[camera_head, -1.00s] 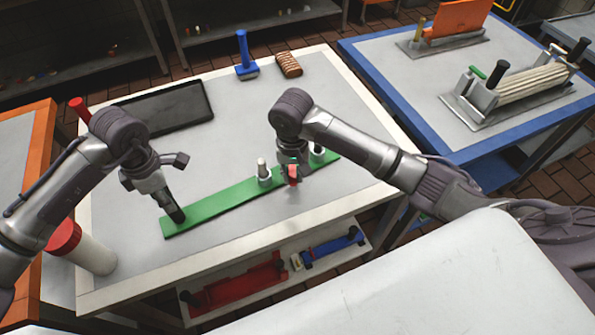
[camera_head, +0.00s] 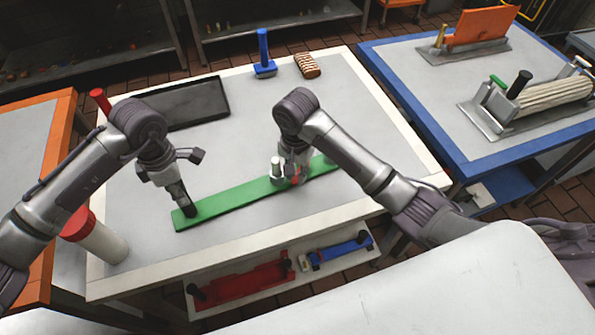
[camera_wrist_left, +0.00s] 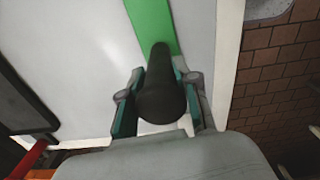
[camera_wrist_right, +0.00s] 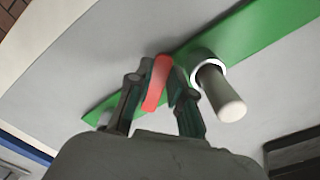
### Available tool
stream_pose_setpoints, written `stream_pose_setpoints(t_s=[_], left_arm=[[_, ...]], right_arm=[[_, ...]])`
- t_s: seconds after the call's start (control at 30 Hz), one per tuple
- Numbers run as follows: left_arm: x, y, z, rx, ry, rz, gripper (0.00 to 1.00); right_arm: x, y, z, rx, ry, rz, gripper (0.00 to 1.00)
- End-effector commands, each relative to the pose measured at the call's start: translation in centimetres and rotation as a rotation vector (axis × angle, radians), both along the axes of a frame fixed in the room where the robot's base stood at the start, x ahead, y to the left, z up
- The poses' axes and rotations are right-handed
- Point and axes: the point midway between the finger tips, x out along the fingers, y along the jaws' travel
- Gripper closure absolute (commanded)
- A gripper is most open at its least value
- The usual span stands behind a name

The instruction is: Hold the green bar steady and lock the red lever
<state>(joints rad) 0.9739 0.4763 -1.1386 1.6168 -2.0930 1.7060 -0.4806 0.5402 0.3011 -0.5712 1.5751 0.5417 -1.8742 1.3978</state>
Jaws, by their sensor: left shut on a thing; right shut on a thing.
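The green bar (camera_head: 240,197) lies flat and slantwise on the white-topped table. A black upright handle stands at its left end; it shows in the left wrist view (camera_wrist_left: 160,92). My left gripper (camera_head: 188,208) is shut around this handle. The red lever (camera_wrist_right: 157,82) is on the bar's right half, beside a pale-tipped post in a round collar (camera_wrist_right: 220,95). My right gripper (camera_wrist_right: 160,95) is shut on the red lever. In the head view the lever (camera_head: 295,175) is mostly hidden by my right gripper (camera_head: 293,173). The lever's pivot is hidden.
A black tray (camera_head: 185,103), a blue-handled tool (camera_head: 263,55) and a brown ridged block (camera_head: 307,66) lie at the table's back. A red-capped white cylinder (camera_head: 95,238) is at the left edge. Red (camera_head: 245,285) and blue (camera_head: 340,250) parts sit on the lower shelf.

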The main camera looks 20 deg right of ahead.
Motion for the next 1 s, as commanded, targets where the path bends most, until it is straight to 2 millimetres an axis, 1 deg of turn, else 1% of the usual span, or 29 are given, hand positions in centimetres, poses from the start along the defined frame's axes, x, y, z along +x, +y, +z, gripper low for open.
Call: stream_pose_setpoints(t_s=[0.3, 0.33, 0.4, 0.47, 0.83, 0.93, 1.0], left_arm=[[-0.1, 0.0, -0.1, 0.000, 0.002, -0.001, 1.00], [-0.1, 0.0, -0.1, 0.000, 0.002, -0.001, 1.00], [-0.1, 0.0, -0.1, 0.000, 0.002, -0.001, 1.00], [-0.1, 0.0, -0.1, 0.000, 0.002, -0.001, 1.00], [-0.1, -0.1, -0.1, 0.000, 0.002, -0.003, 1.00], [-0.1, -0.1, -0.1, 0.000, 0.002, -0.004, 1.00], [-0.1, -0.1, -0.1, -0.001, 0.002, -0.004, 1.00]], right_arm=[[0.1, 0.0, 0.1, 0.001, -0.003, 0.001, 1.00], [0.1, 0.0, 0.1, 0.001, -0.003, 0.001, 0.75], [0.0, 0.0, 0.1, 0.001, -0.002, 0.001, 0.63], [0.0, 0.0, 0.1, 0.001, -0.001, 0.001, 0.54], [0.1, 0.1, 0.2, 0.003, -0.003, 0.003, 0.54], [0.1, 0.2, 0.9, 0.003, -0.004, 0.003, 0.54], [0.1, 0.2, 1.7, 0.004, -0.004, 0.004, 0.54]])
